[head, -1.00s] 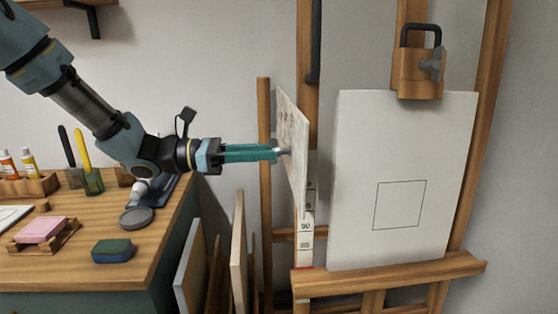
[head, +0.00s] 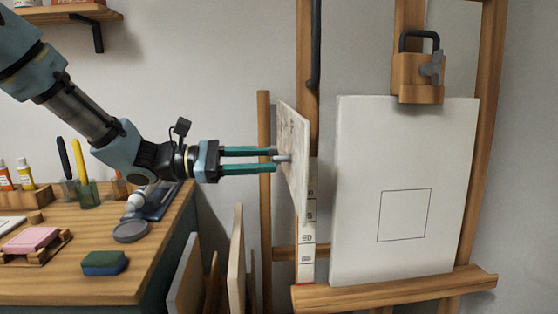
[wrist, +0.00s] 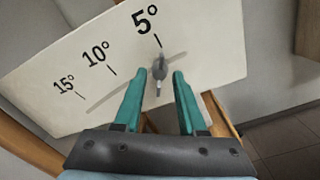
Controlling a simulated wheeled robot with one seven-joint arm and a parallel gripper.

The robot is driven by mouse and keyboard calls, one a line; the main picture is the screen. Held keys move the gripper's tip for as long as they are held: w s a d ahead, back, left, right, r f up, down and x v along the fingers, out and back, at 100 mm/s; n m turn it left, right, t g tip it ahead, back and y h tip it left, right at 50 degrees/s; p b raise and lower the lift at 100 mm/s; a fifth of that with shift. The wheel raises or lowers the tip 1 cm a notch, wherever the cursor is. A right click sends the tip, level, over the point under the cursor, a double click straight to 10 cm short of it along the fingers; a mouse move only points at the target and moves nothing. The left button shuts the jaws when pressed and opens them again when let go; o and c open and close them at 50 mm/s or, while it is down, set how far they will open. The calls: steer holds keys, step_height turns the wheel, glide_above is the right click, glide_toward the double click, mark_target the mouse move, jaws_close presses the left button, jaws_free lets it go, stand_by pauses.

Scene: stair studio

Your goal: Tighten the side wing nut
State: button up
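The side wing nut (head: 283,158) is small and grey and sticks out of the pale side plate (head: 295,190) on the easel. In the wrist view the wing nut (wrist: 159,68) sits at the slot below the 5° mark, its wings running roughly up and down in the picture. The plate (wrist: 205,55) carries 5°, 10° and 15° marks. My gripper (head: 274,161) has teal fingers and points at the plate. In the wrist view my gripper (wrist: 164,75) is open, with a fingertip on either side of the wing nut and visible gaps.
The easel holds a white canvas (head: 360,180) with a drawn square; a wooden clamp (head: 418,78) with a grey wing nut grips its top. The desk (head: 70,285) at left holds a sponge (head: 104,263), a round grey lid (head: 130,231) and brushes. Panels (head: 237,255) lean below my arm.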

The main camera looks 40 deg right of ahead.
steer(key=p+v, duration=0.3)
steer(key=v, duration=0.3)
stand_by(0.5)
stand_by(0.4)
